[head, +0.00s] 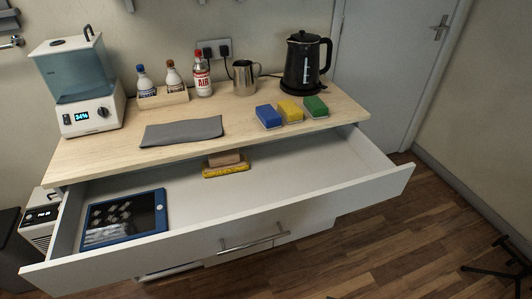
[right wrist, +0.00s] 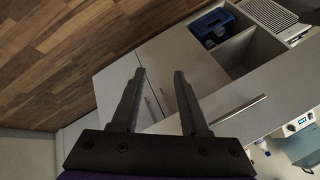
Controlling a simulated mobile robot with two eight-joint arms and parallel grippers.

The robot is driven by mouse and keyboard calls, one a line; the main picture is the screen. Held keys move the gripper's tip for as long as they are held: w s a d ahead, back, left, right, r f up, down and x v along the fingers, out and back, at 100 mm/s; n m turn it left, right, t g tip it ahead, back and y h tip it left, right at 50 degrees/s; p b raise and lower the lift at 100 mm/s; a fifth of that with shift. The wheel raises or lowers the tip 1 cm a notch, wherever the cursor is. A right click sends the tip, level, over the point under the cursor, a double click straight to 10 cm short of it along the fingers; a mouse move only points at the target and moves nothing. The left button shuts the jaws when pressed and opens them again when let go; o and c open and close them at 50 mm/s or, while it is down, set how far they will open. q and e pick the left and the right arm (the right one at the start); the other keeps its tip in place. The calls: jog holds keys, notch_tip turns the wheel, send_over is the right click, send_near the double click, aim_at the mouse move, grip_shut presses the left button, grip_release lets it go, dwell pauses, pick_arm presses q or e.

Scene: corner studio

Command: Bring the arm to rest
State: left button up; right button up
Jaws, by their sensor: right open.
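My right gripper (right wrist: 159,74) shows in the right wrist view, with its two dark fingers apart and nothing between them. Behind the fingers are the pale cabinet front and the wood floor, and the gripper looks clear of both. Neither of my grippers shows in the head view. My left gripper is in no view.
An open drawer (head: 300,203) juts out below the worktop, holding a blue-framed tablet (head: 125,218) and a yellow item (head: 226,171). The worktop carries a humidifier (head: 80,88), bottles, a grey cloth (head: 181,131), a metal jug (head: 244,78), sponges and a black kettle (head: 303,65). Floor at right is mostly clear.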

jog(key=s+d+n+g+h, duration=0.1)
jog(key=s+d+n+h, duration=0.2)
jog(key=d, duration=0.4)
pick_arm(q)
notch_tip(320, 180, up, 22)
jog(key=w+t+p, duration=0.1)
jog(key=p, duration=1.8)
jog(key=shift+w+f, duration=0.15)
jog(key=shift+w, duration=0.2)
pick_arm(e)
notch_tip(320, 180, up, 23)
jog(key=w+h, duration=0.1)
jog(key=shift+w+d+f+m+t, duration=0.2)
jog(key=shift+w+m+t, duration=0.1)
jog(key=shift+t, duration=0.1)
